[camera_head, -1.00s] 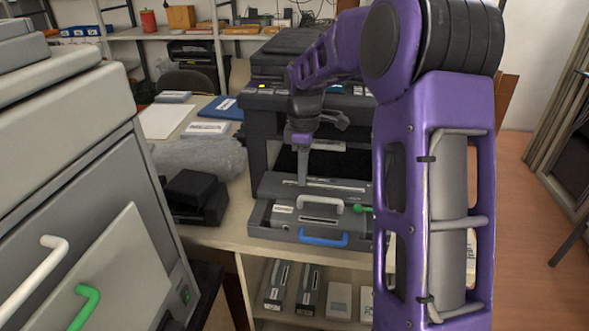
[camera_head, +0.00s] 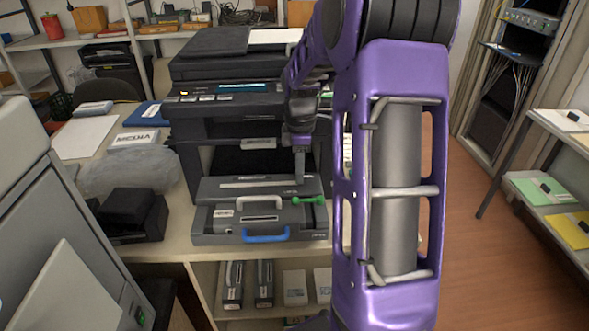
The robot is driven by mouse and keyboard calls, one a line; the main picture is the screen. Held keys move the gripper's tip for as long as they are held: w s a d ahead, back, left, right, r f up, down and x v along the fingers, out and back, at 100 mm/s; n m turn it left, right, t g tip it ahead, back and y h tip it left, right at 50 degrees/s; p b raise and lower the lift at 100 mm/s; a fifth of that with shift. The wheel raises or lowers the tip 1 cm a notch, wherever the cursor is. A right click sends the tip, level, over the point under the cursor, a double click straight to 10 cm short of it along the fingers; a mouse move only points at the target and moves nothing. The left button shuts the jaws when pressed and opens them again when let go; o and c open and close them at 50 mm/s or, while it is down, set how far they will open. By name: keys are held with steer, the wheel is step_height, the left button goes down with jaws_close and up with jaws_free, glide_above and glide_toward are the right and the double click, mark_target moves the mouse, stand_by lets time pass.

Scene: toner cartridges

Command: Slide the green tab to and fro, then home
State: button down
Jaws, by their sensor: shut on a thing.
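A dark grey cartridge unit sits pulled out at the front of the black printer (camera_head: 222,125). A long pale slot (camera_head: 250,184) runs across its upper part. My gripper (camera_head: 300,177) points down at the right end of this slot, shut on a small tab that its fingers hide; I take it to be the green tab. A green lever (camera_head: 311,200) shows just below and right of the fingertips, apart from them. A white handle (camera_head: 259,200) and a blue handle (camera_head: 266,238) are on the unit's front.
My purple arm covers the area right of the unit. A black box (camera_head: 132,213) and clear plastic wrap (camera_head: 122,170) lie to the left on the table. A shelf below holds cartridges (camera_head: 265,283) and boxes. A grey cabinet (camera_head: 50,240) stands at the near left.

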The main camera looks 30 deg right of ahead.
steer(key=shift+s+d, duration=0.1)
steer(key=shift+d, duration=0.15)
steer(key=c, duration=0.8)
jaws_free()
steer(key=shift+r, duration=0.15)
step_height(320, 180, up, 17)
steer(key=p, duration=0.2)
steer(key=shift+p, duration=0.4)
